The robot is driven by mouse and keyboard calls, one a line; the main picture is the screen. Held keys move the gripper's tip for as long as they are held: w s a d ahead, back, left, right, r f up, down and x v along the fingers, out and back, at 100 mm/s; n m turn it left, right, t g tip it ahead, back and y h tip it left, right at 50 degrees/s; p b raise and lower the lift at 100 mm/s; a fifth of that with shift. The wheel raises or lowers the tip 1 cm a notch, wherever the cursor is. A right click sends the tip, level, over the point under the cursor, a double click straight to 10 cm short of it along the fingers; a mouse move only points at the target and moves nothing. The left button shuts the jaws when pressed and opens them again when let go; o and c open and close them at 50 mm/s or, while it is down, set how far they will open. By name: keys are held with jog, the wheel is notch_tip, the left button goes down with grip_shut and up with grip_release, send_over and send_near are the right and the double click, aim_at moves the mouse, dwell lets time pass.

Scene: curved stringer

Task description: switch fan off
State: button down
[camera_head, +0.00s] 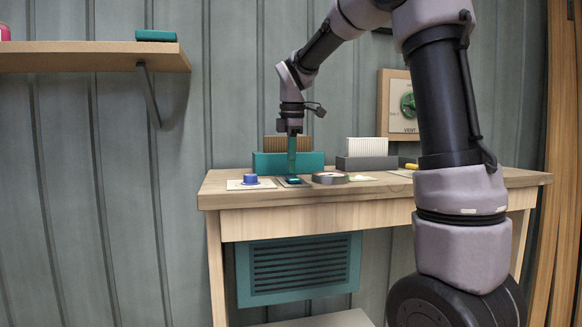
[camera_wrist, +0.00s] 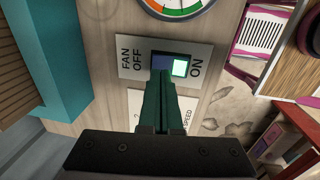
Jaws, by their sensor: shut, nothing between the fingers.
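The fan switch is a small rocker on a white plate lettered FAN, OFF and ON. In the wrist view its ON half (camera_wrist: 181,67) glows green-white, and its OFF half (camera_wrist: 161,62) is dark blue-grey. The switch plate (camera_head: 293,181) also shows on the bench in the head view. My gripper (camera_wrist: 162,76) is shut and empty, its green fingers pointing down at the rocker. The fingertips overlap the lower edge of the dark OFF half in the wrist view. I cannot tell whether they touch it. In the head view my gripper (camera_head: 292,172) is directly above the switch.
A blue knob (camera_head: 250,179) stands left of the switch, and a round gauge (camera_head: 330,178) lies to its right. A teal holder (camera_head: 270,163) and a grey holder (camera_head: 366,163) stand behind. A teal vent (camera_head: 300,268) is below the benchtop. A VENT panel (camera_head: 399,104) hangs on the wall.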

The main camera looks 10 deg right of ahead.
jog(key=shift+w+f, duration=0.1)
jog(key=shift+f, duration=0.5)
jog(key=shift+f, duration=0.25)
jog(key=shift+s+r, duration=0.15)
jog(key=shift+s, duration=0.6)
